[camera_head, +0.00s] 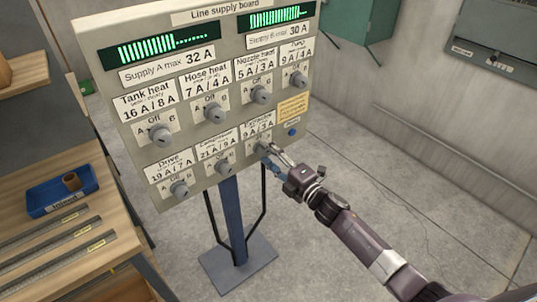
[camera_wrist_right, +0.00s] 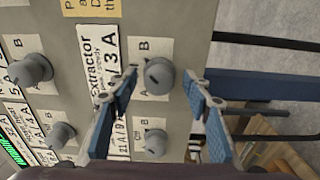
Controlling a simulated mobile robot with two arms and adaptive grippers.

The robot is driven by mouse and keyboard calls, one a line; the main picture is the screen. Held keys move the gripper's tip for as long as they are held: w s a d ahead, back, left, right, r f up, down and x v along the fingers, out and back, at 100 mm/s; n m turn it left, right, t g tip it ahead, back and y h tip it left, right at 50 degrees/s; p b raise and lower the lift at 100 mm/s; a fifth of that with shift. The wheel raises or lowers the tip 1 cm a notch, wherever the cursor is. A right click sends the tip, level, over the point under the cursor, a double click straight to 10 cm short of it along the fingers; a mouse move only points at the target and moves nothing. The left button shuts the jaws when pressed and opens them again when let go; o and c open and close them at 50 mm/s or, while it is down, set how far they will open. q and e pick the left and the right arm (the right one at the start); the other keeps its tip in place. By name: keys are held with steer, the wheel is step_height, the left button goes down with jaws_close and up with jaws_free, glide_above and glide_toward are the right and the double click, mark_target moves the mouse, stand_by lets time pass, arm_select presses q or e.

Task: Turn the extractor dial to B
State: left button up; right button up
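The extractor dial (camera_wrist_right: 158,75) is a round grey knob on the supply board (camera_head: 235,185). In the right wrist view, its Extractor label (camera_wrist_right: 103,62) is to the left, with B above the knob and A below it. I cannot tell clearly which mark its pointer faces. My right gripper (camera_wrist_right: 160,84) is open, with one blue-padded finger on each side of the dial and gaps showing between them and the knob. In the head view my right gripper (camera_head: 271,154) is at the board's lower right and partly hides the dial. My left gripper is not in view.
Neighbouring dials sit close by: the compressor dial (camera_head: 224,166), the drive dial (camera_head: 179,188) and the upper row. A blue button (camera_head: 292,132) is right of the extractor dial. A wooden bench with a blue tray (camera_head: 42,209) stands at the left. Floor at the right is clear.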

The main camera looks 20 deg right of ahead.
steer(key=v, duration=1.2)
stand_by(0.4)
steer(key=s+d+f+m+g+h, duration=0.2)
steer(key=f+m, duration=0.2)
steer(key=f, duration=0.6)
steer(key=s+d+f+m+g+h, duration=0.1)
steer(key=s+d+f+m+h, duration=0.15)
steer(key=f, duration=0.75)
steer(key=s+d+f+m+g+h, duration=0.1)
steer(key=s+f+m+g, duration=0.15)
steer(key=s+f, duration=0.4)
steer(key=s+f+m+g+h, duration=0.1)
steer(key=s+f+m+g, duration=0.2)
steer(key=f, duration=0.6)
steer(key=s+a+f+m+g, duration=0.2)
steer(key=s+f, duration=0.4)
steer(key=s, duration=0.5)
steer(key=s+a+f+m+g, duration=0.2)
steer(key=s+f, duration=0.4)
steer(key=s, duration=0.6)
steer(key=s+a+f+m+g, duration=0.2)
steer(key=s+f, duration=0.4)
steer(key=s, duration=0.5)
steer(key=shift+s+a+f+m+g+b, duration=0.25)
steer(key=shift+a+f+m+g+b, duration=0.1)
steer(key=shift+m+g, duration=0.5)
